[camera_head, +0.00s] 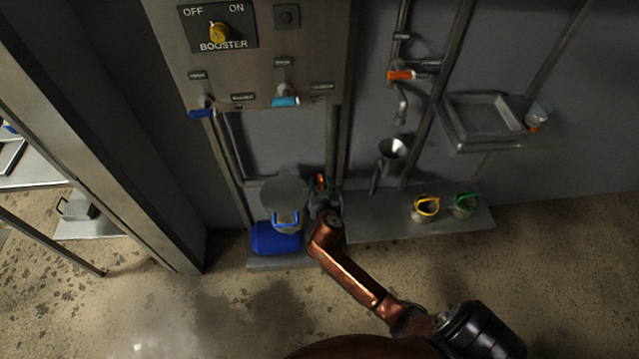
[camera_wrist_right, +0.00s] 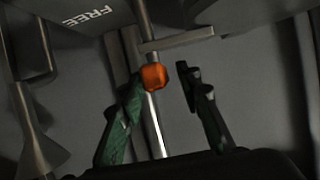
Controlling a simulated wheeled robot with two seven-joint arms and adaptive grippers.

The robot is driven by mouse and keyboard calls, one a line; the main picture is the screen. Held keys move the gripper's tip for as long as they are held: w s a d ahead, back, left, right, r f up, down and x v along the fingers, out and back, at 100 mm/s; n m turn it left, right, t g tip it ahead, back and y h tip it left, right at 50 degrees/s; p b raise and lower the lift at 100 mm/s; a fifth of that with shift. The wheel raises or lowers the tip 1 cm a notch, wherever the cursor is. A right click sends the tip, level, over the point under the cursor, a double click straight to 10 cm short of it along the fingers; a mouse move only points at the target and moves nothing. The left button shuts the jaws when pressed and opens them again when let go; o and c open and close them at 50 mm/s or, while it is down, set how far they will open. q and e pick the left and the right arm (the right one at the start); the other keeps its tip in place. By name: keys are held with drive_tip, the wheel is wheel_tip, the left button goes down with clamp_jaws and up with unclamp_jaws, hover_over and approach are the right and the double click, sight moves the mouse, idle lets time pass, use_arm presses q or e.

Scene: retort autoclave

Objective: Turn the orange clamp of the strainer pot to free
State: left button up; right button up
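The orange clamp (camera_wrist_right: 154,77) shows in the right wrist view as a small orange block on a thin metal rod. It is a small orange spot in the head view (camera_head: 321,181), low on the wall. My right gripper (camera_wrist_right: 157,80) is open, with its green-patterned left finger close beside the clamp and its dark right finger clearly apart from it. In the head view my right gripper (camera_head: 323,197) partly hides the clamp's surroundings. I cannot make out the strainer pot's body. A plate marked FREE (camera_wrist_right: 88,17) lies at upper left of the wrist view. My left gripper is not in view.
A grey vessel (camera_head: 284,190) with a blue handle and a blue drum (camera_head: 276,239) stand just left of my right gripper. A low shelf (camera_head: 372,225) holds yellow- and green-handled pots to the right. A panel with a yellow BOOSTER knob (camera_head: 218,33) is above.

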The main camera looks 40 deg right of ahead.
clamp_jaws()
idle(0.4)
